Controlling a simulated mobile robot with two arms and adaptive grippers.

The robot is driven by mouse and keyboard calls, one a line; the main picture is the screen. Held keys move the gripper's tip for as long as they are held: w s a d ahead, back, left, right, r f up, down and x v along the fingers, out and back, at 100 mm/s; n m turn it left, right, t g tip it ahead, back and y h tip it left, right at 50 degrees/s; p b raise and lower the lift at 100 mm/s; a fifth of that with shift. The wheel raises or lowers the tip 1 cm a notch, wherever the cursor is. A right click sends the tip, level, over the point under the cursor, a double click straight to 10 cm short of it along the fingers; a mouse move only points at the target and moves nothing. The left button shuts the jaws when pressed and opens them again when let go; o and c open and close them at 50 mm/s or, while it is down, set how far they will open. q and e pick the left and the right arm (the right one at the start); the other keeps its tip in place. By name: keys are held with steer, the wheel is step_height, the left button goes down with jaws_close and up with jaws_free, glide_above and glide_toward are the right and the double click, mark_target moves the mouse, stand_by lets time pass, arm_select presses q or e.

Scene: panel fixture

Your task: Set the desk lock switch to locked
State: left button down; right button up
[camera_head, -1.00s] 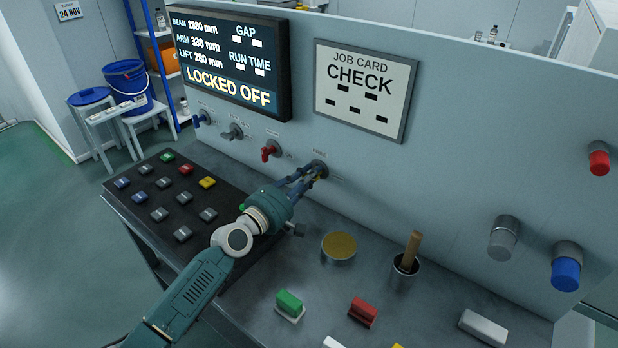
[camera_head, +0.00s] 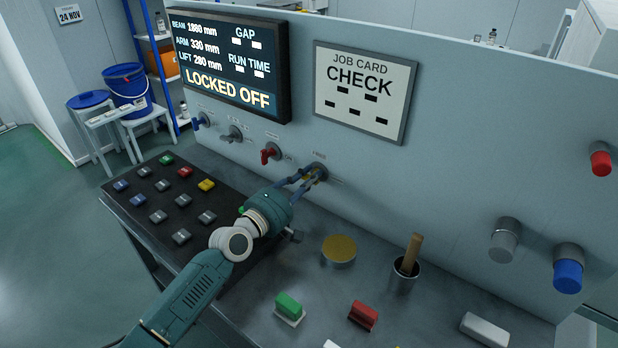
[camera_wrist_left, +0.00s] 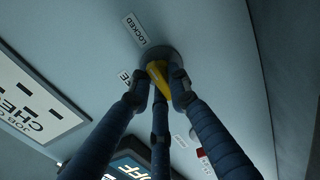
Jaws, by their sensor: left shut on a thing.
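The desk lock switch has a yellow handle (camera_wrist_left: 157,70) on a round grey base (camera_wrist_left: 174,54) on the upright panel. A LOCKED label (camera_wrist_left: 135,30) is beside the base in the left wrist view, and another label, partly hidden by a finger, ends in "E". My left gripper (camera_head: 312,177) has its blue fingers shut around the yellow handle; the left wrist view shows the grip (camera_wrist_left: 160,84). The fingers cover part of the handle, so its exact pointing is hard to tell. My right gripper is not in view.
A red switch (camera_head: 270,152), a grey one (camera_head: 233,134) and a blue one (camera_head: 202,120) are left on the panel. The screen (camera_head: 228,65) reads LOCKED OFF. Buttons, a round brass-coloured disc (camera_head: 339,249) and a cup with a wooden handle (camera_head: 404,273) are on the desk.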

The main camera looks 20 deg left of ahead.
arm_select(q)
steer(key=c, duration=1.7)
jaws_free()
steer(key=shift+r, duration=0.1)
steer(key=shift+o, duration=0.2)
steer(key=v, duration=1.2)
steer(key=shift+r, duration=0.1)
